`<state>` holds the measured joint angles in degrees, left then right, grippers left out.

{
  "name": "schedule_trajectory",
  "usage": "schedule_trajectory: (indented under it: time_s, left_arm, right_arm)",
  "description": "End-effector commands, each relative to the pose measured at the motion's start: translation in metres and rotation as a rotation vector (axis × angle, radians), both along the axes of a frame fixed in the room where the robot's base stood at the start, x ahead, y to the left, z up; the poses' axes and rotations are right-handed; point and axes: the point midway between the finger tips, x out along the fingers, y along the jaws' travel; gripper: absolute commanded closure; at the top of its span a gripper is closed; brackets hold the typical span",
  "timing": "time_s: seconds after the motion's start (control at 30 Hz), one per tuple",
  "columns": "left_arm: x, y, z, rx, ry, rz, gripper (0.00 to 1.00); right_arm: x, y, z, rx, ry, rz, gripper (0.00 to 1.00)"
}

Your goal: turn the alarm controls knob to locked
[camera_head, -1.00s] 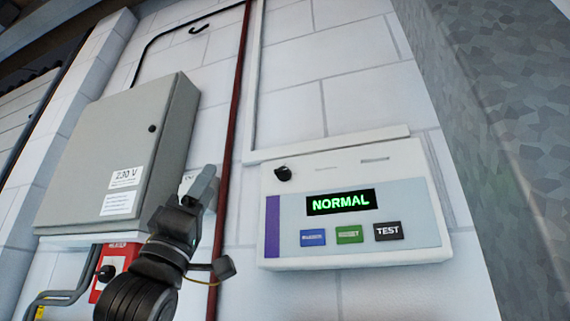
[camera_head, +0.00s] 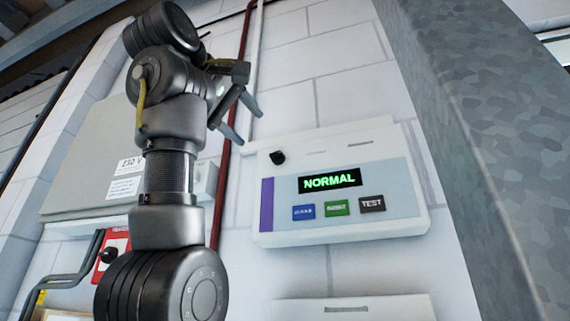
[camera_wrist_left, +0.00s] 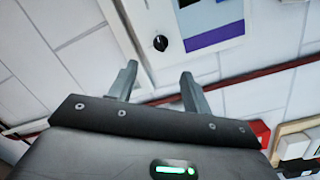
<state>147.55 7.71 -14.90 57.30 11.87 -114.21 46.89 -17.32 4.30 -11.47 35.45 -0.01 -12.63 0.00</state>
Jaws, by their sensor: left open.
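The alarm controls panel (camera_head: 412,226) is a white box on the wall with a green NORMAL display (camera_head: 330,181) and blue, green and black buttons. Its black knob (camera_head: 277,158) is at the panel's upper left. The knob (camera_wrist_left: 160,43) also shows in the left wrist view, beyond the fingers and between their lines, with a pale mark on its face. My left gripper (camera_head: 240,122) is open and empty, up and left of the knob in the head view, apart from it. Its two fingers (camera_wrist_left: 158,88) are spread in the wrist view. My right gripper is not in view.
A grey 230 V cabinet (camera_head: 95,165) is on the wall at left, partly behind my left arm. A red box with a black knob (camera_head: 110,257) is below it. A dark red pipe (camera_head: 222,190) runs beside the panel. A grey column (camera_head: 480,150) stands at right.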

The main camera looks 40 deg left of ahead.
Motion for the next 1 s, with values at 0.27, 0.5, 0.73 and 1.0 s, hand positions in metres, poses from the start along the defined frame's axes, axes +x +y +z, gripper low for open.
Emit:
schedule_trajectory:
  time_s: [0.27, 0.5, 0.73, 1.0]
  left_arm:
    - [0.015, 0.002, 0.004, 0.001, 0.007, -0.003, 0.51]
    - [0.061, 0.011, 0.008, 0.0, 0.007, -0.003, 0.51]
    - [0.092, 0.018, 0.006, -0.001, 0.005, -0.002, 0.51]
    - [0.106, 0.021, 0.001, 0.0, 0.004, -0.002, 0.51]
  right_arm:
    - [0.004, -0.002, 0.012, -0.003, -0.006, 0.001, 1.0]
    - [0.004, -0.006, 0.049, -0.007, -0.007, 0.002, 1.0]
    - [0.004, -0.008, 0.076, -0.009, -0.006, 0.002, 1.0]
    - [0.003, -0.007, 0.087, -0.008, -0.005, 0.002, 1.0]
